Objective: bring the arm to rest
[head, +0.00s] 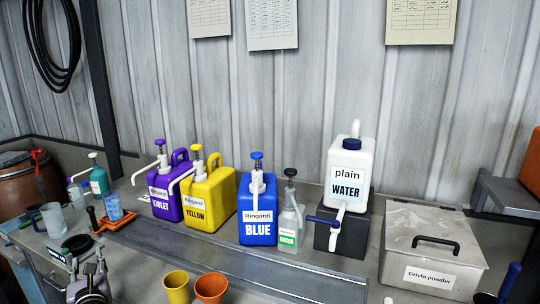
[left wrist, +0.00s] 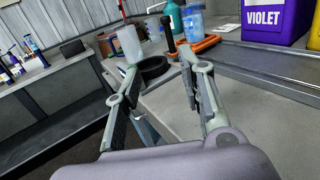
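My left gripper (head: 88,268) is low at the left of the head view, in front of the bench edge. In the left wrist view its two fingers (left wrist: 158,62) stand apart with nothing held between them.
Violet (head: 165,200), yellow (head: 210,198) and blue (head: 257,215) pump canisters stand along the bench. A water canister (head: 347,175) and a Grivlo powder box (head: 432,250) are at right. Yellow (head: 177,287) and orange (head: 211,288) cups stand at the front. An orange tray (head: 113,222) is at left.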

